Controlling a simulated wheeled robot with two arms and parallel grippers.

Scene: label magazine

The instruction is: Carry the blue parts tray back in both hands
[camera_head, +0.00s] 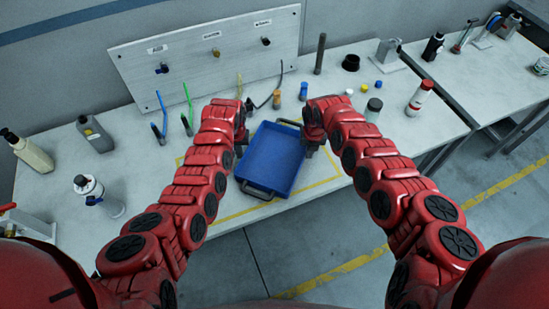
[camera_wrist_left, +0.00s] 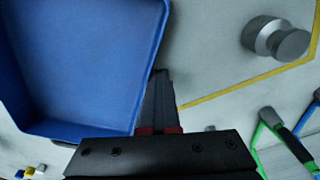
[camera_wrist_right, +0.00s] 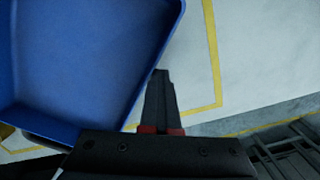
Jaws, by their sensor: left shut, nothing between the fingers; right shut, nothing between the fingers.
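The blue parts tray (camera_head: 270,158) lies on the workbench between my two grippers, and its inside looks empty. It has a dark handle at its near end (camera_head: 262,191) and another handle at its far end. My left gripper (camera_head: 240,149) is shut beside the tray's left side. In the left wrist view its closed fingers (camera_wrist_left: 160,100) lie along the blue wall (camera_wrist_left: 155,45), with nothing between them. My right gripper (camera_head: 309,151) is shut beside the right side. In the right wrist view its closed fingers (camera_wrist_right: 159,100) lie along the tray wall (camera_wrist_right: 165,45). I cannot tell whether either touches it.
A yellow outline (camera_head: 318,184) marks the bench around the tray. Behind stands a grey panel (camera_head: 205,50) with colored cables. Bottles (camera_head: 95,133) stand at the left; a red-and-white bottle (camera_head: 419,98) and small caps stand at the right. The floor lies beyond the bench's front edge.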

